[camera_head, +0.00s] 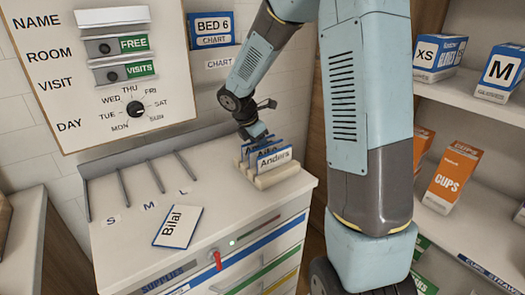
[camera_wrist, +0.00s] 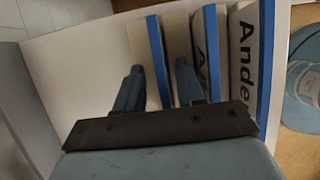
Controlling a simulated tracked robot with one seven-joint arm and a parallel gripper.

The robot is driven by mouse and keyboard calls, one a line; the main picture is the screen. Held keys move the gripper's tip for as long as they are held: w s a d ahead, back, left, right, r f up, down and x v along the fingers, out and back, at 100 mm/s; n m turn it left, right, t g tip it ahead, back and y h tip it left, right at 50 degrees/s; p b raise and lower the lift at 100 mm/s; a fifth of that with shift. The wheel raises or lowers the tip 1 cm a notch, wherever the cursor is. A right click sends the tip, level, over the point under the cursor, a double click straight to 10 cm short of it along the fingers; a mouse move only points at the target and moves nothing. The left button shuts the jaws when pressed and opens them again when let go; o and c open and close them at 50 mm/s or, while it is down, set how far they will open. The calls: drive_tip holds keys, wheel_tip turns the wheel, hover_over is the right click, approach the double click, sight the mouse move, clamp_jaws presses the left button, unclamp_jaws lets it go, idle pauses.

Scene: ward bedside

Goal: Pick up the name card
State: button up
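Several white name cards with blue edges stand upright in a cream rack (camera_head: 283,176) on the cabinet top. The front card reads "Anders" (camera_head: 274,158) and shows at the right of the wrist view (camera_wrist: 243,55). Behind it is a card partly reading "Ai…" (camera_head: 268,149). Another card, "Bilal" (camera_head: 178,227), lies flat on the cabinet top. My gripper (camera_wrist: 159,75) is open at the rear of the rack. In the wrist view the blue edge of the rearmost card (camera_wrist: 157,50) shows between the two fingers. Whether they touch it is unclear.
A wall board (camera_head: 70,85) with dials and a chart holder (camera_head: 211,29) stand behind. Shelves with glove boxes (camera_head: 437,55) and a cups box (camera_head: 452,176) are right.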

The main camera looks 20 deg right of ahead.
idle(0.4)
clamp_jaws()
